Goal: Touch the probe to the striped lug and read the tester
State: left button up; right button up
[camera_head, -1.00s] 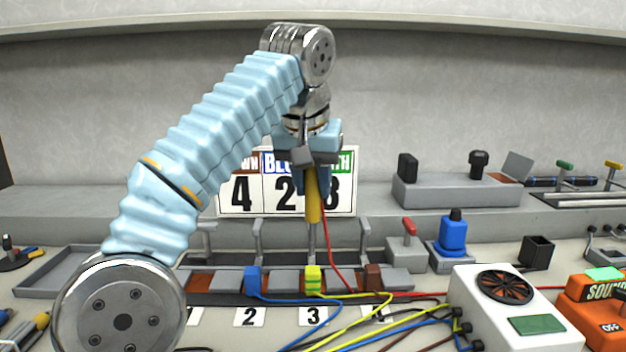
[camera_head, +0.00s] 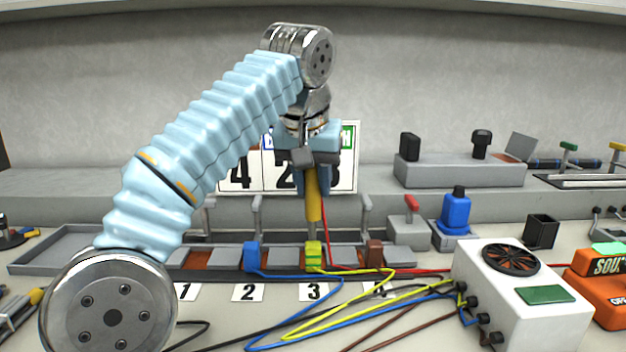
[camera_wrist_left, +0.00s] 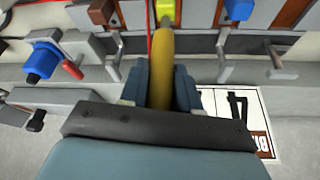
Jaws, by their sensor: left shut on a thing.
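My left gripper (camera_head: 312,178) is shut on a yellow probe (camera_head: 314,205) that points down with a red lead. In the left wrist view, the probe (camera_wrist_left: 161,65) lies between the fingers, its tip toward the terminal row. The yellow-green striped lug (camera_head: 313,256) sits above card 3, directly below the probe. The probe's tip appears at or just behind the lug; I cannot tell whether they touch. The lug also shows in the left wrist view (camera_wrist_left: 165,9).
A blue lug (camera_head: 252,257) and a brown lug (camera_head: 374,255) flank the striped one. A number board (camera_head: 345,170) stands behind my gripper. Blue, yellow and black wires cross the front. An orange unit (camera_head: 600,300) is at the far right.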

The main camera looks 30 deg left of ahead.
pick_arm(q)
jog(key=shift+f+b, duration=0.4)
jog(key=shift+f, duration=0.1)
jog(key=shift+f, duration=0.15)
dwell(0.9)
notch_tip(320, 180, up, 4)
jog(key=p, duration=0.4)
jog(key=shift+f, duration=0.2)
jog(key=shift+r+p, duration=0.95)
jog(key=shift+r, duration=0.4)
jog(key=shift+f, duration=0.1)
